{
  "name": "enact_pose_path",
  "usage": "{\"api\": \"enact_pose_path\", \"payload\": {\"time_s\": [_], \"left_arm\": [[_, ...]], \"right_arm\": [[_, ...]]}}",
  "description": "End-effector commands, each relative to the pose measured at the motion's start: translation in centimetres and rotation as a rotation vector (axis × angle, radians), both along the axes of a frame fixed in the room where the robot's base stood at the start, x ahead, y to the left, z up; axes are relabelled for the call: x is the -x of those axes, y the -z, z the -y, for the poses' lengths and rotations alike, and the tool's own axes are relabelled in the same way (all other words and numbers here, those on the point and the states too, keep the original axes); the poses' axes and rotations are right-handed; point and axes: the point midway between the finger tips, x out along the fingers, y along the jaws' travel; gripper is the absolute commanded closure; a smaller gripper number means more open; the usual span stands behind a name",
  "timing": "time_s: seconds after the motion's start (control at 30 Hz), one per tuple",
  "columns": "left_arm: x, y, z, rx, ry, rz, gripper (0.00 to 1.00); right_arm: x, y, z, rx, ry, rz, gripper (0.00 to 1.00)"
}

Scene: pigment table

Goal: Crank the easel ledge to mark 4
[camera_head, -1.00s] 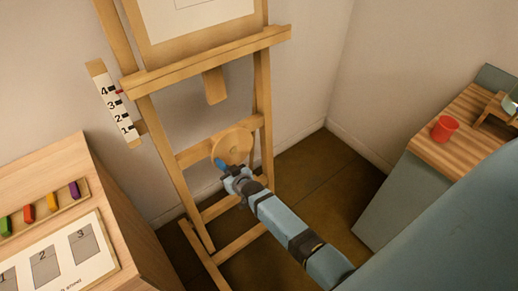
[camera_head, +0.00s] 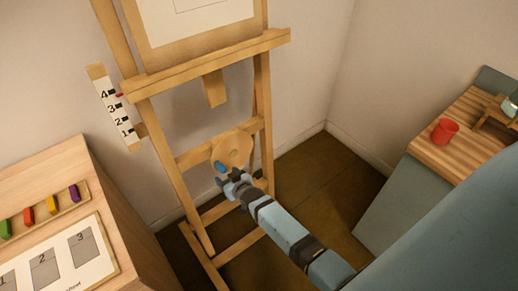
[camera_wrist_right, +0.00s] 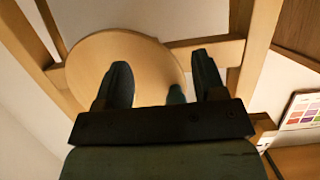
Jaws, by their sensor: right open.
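The wooden easel (camera_head: 160,120) stands against the wall, and its ledge (camera_head: 205,63) spans both legs. The mark scale (camera_head: 113,108) hangs at its left, with a small red pointer (camera_head: 119,95) close to mark 4. The round crank disc (camera_head: 232,147) sits on the lower crossbar, with a blue handle (camera_head: 220,166) at its lower left. My right gripper (camera_head: 228,175) is open, just below and right of the handle. In the right wrist view its fingers (camera_wrist_right: 162,80) stand apart before the disc (camera_wrist_right: 130,55); a bit of the handle (camera_wrist_right: 176,95) shows between them. My left gripper is out of view.
A wooden table (camera_head: 100,185) with colored blocks and a numbered card (camera_head: 62,258) is at the left. A counter (camera_head: 455,150) with a red cup (camera_head: 444,131) is at the right. The floor between easel and counter is open.

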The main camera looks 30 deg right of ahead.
Motion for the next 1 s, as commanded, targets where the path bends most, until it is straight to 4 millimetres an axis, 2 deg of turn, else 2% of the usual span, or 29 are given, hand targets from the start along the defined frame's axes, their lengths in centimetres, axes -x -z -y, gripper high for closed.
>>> {"api": "enact_pose_path", "payload": {"time_s": [0.1,0.7,1.0], "left_arm": [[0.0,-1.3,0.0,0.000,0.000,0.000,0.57],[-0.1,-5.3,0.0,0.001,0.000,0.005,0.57],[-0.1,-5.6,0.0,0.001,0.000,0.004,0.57]], "right_arm": [[1.4,-0.5,0.1,0.001,0.000,-0.003,0.36],[7.2,-1.1,0.6,0.000,0.000,-0.002,0.36],[8.2,-0.9,0.6,0.000,0.000,0.000,0.36]]}}
